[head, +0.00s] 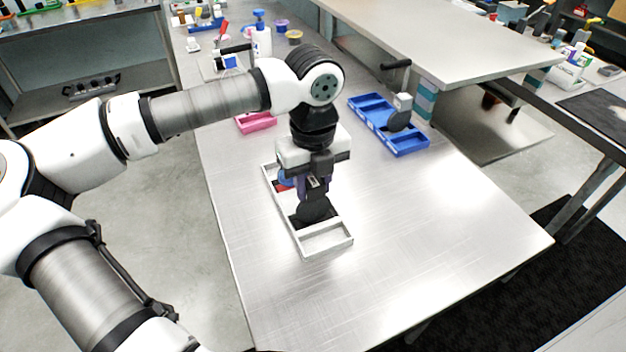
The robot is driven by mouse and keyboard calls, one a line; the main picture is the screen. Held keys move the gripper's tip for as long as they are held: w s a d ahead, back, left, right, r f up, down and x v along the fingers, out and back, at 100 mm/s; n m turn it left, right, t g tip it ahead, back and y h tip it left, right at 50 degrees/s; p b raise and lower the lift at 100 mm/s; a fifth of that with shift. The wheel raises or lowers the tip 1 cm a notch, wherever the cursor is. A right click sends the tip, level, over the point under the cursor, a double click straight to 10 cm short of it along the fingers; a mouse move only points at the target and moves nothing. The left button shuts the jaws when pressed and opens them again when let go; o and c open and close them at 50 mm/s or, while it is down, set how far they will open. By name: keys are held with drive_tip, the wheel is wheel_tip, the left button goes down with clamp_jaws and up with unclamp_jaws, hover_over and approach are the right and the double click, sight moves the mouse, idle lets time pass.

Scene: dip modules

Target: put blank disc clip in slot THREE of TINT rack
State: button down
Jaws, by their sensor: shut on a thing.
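A long white rack (325,241) lies on the metal table below my gripper (315,186). My gripper points down over the rack's middle and is shut on a clip with a dark round disc (315,209). The disc hangs low at the rack; whether it touches the rack's floor I cannot tell. A red and blue piece (285,181) sits in the rack's far part, partly hidden by my gripper. The rack's near compartment looks empty. No rack label or slot number is readable.
A blue rack (408,149) to the right holds a grey piece with a dark disc (399,120). A pink rack (256,122) lies behind my arm, partly hidden. A white pump bottle (262,38) and small tubs stand at the back. The table's near and right parts are clear.

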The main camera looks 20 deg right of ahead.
drive_tip(key=shift+f+b, duration=0.25)
drive_tip(key=shift+b, duration=0.05)
drive_tip(key=c, duration=1)
unclamp_jaws()
drive_tip(key=shift+r, duration=0.1)
drive_tip(key=shift+r, duration=0.15)
